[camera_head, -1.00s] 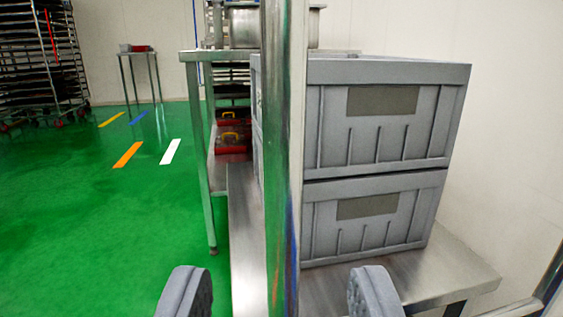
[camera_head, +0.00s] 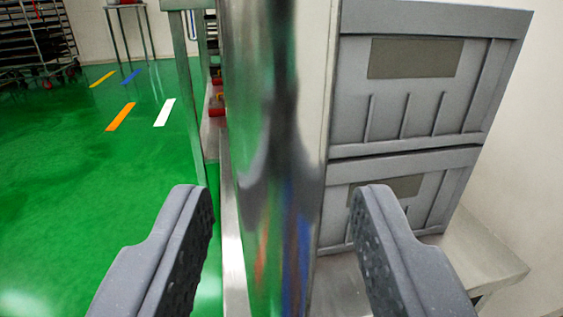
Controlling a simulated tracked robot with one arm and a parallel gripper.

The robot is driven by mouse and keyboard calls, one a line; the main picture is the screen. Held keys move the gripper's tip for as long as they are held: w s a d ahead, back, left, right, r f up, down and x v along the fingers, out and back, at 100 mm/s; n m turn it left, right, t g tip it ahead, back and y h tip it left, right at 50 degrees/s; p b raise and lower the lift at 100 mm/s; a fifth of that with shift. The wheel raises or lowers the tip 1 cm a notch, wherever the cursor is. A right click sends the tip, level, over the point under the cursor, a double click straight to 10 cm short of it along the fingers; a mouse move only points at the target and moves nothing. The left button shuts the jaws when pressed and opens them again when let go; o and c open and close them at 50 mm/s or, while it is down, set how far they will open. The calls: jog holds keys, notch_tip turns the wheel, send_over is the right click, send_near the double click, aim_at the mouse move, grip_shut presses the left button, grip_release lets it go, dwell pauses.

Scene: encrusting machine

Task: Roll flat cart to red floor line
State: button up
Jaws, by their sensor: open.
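A shiny vertical metal post (camera_head: 270,120) rises close in front of me and fills the middle of the view. It looks like the upright of the flat cart, whose steel deck (camera_head: 480,255) shows low on the right. My gripper (camera_head: 281,190) is open, with one finger on each side of the post in the picture. I cannot tell whether the post is within finger reach, and no contact shows. Short floor lines lie at the upper left: orange (camera_head: 120,116), white (camera_head: 165,112), yellow (camera_head: 102,79) and blue (camera_head: 131,76). I make out no clearly red line.
Two stacked grey crates (camera_head: 415,105) stand on the deck behind the post. A steel table (camera_head: 181,75) stands beyond at left, with red items (camera_head: 217,105) partly hidden. A tray rack (camera_head: 35,45) is far left. Green floor (camera_head: 80,200) is open at left; a pale wall is at right.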

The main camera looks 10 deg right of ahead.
jog(key=shift+w+d, duration=0.2)
jog(key=shift+w, duration=0.75)
